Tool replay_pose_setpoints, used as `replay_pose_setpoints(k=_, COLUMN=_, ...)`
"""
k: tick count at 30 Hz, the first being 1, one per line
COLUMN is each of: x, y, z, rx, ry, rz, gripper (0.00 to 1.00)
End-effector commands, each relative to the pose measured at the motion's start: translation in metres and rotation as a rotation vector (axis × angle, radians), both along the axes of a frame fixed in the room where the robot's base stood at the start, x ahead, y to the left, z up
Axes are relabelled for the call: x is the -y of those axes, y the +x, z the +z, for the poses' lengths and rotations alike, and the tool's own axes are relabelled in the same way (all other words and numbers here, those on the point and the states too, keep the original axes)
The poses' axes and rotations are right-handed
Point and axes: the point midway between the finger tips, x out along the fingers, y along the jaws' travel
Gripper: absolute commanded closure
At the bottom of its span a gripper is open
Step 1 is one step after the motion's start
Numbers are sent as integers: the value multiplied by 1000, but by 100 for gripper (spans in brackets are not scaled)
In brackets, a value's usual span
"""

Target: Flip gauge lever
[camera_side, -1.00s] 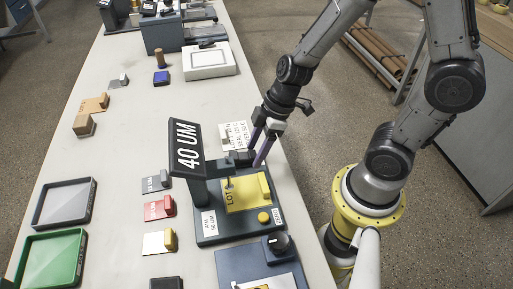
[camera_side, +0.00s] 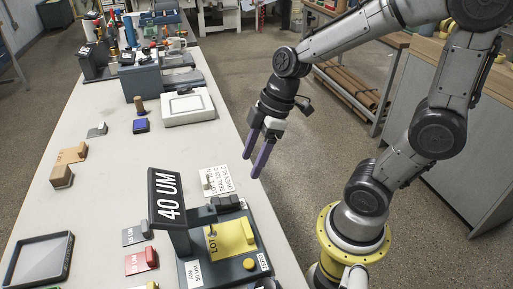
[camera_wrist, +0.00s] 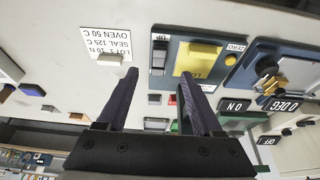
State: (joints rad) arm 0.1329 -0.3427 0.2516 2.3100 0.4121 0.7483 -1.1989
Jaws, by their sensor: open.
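A white recipe card (camera_side: 216,181) lies behind the gauge. Grey and red sample blocks (camera_side: 142,261) lie to its left, near a dark tray (camera_side: 38,262). A white-topped device (camera_side: 188,107) stands farther back.

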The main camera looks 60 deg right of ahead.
Motion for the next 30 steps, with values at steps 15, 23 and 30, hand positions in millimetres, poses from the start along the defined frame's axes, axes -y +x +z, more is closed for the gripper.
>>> replay_pose_setpoints(k=15, x=6, y=-6, z=24, rx=-1, ry=1, rz=0, gripper=32)
replay_pose_setpoints(k=23, x=7, y=-9, z=25, rx=-38, ry=12, rz=-71, gripper=32)
replay_pose_setpoints(k=30, x=10, y=12, z=40, rx=-174, ry=-77, rz=-174, gripper=32)
